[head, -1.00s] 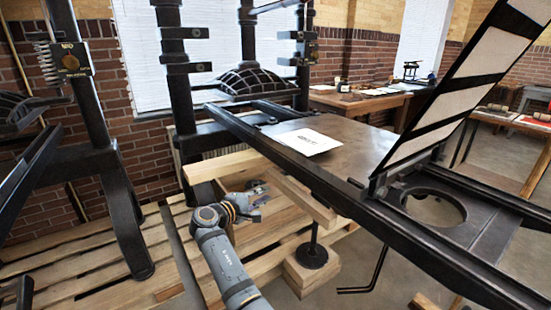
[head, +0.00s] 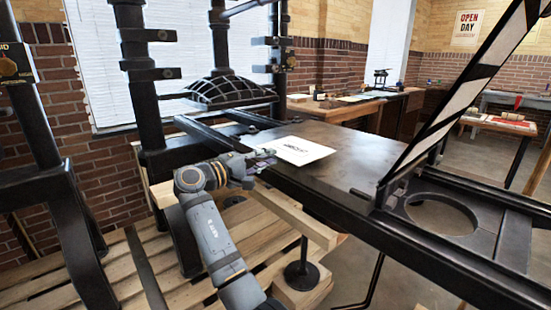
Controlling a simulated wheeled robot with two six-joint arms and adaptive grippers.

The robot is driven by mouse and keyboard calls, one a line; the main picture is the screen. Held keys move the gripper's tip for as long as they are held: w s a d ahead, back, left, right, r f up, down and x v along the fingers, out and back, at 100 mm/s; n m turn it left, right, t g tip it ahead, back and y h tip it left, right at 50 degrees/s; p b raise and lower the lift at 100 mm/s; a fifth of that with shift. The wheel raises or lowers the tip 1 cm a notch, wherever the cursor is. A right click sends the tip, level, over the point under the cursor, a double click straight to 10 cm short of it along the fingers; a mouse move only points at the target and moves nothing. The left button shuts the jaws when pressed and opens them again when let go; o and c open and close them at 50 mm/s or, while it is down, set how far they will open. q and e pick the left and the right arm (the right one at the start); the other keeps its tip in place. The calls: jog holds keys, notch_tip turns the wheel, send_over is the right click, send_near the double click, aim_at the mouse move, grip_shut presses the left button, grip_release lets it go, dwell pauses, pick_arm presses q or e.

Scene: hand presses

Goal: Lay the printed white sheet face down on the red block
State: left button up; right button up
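The printed white sheet (head: 305,152) lies flat, print side up, on the dark bed of the press, near its front left edge. My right gripper (head: 268,158) is at the sheet's left edge, over the near rail. Its fingers are small and dark here, and I cannot tell whether they are open or shut on the edge. My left gripper is not in view. On a far table at the right, a red flat thing (head: 508,123) lies under a roller. A small red upright thing (head: 518,102) is behind it. I cannot tell which is the red block.
The black press bed (head: 340,145) has long rails, and its framed lid (head: 450,110) stands raised at the right. Black press posts (head: 135,70) rise at the left. Wooden pallets (head: 120,280) lie below. A wooden table with papers (head: 350,103) stands behind. Floor shows at right.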

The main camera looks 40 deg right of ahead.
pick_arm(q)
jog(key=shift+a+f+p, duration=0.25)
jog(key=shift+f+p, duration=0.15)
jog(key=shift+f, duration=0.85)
pick_arm(e)
jog(key=d, duration=0.2)
jog(key=shift+w+d, duration=0.15)
jog(key=shift+d, duration=0.25)
grip_shut()
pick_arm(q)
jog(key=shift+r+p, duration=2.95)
pick_arm(e)
jog(key=a+r, duration=0.6)
jog(key=a, duration=0.1)
jog(key=shift+s, duration=0.3)
